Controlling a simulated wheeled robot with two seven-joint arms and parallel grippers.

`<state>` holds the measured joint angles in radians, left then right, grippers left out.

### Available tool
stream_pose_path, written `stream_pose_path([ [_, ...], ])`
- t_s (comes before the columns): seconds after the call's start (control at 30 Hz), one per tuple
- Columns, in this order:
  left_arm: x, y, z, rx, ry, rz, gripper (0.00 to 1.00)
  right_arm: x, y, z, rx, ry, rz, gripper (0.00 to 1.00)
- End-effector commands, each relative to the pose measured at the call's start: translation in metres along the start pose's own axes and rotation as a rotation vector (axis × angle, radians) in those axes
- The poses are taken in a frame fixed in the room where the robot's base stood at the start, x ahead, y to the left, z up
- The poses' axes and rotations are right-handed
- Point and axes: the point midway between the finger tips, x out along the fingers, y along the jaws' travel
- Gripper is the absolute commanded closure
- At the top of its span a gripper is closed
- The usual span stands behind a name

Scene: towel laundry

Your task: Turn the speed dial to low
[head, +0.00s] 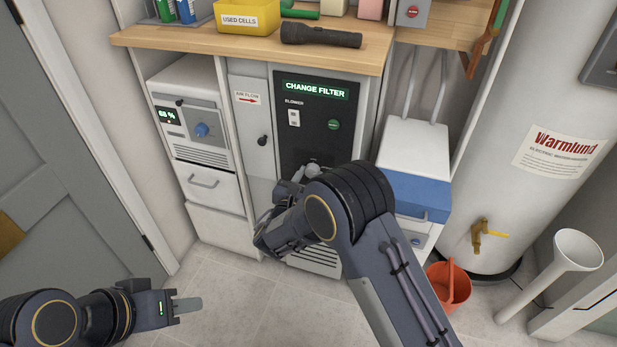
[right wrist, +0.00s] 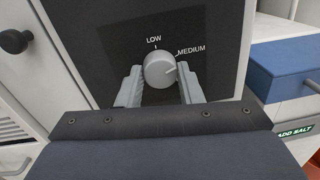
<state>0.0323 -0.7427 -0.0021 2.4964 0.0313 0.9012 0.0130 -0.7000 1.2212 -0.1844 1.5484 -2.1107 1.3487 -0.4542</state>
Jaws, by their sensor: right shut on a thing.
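The speed dial (right wrist: 158,70) is a round grey knob on a black panel, and in the head view it shows in part (head: 313,170). Its pointer line is turned toward the MEDIUM label (right wrist: 191,51). The LOW label (right wrist: 153,39) is above the knob, to the left of MEDIUM. My right gripper (right wrist: 160,83) is shut on the dial, one finger on each side. In the head view my right arm hides the lower panel.
The panel has a CHANGE FILTER display (head: 314,89) and a white blower switch (head: 294,118). A unit with a blue dial (head: 202,130) stands left. A white and blue box (head: 414,190) stands close on the right. A wooden counter (head: 200,38) overhangs above.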

Motion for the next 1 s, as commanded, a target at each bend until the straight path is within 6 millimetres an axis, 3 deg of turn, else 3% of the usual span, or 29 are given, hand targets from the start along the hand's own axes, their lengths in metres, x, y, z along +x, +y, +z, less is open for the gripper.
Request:
stream_pose_path([
  [0.47,-0.008,0.004,-0.004,0.000,0.000,0.000,0.64,-0.001,0.000,0.002,-0.113,-0.008,0.001,0.90],
  [1.0,-0.037,0.017,-0.018,0.000,0.000,0.000,0.64,-0.001,0.000,0.002,-0.597,-0.035,0.005,0.90],
])
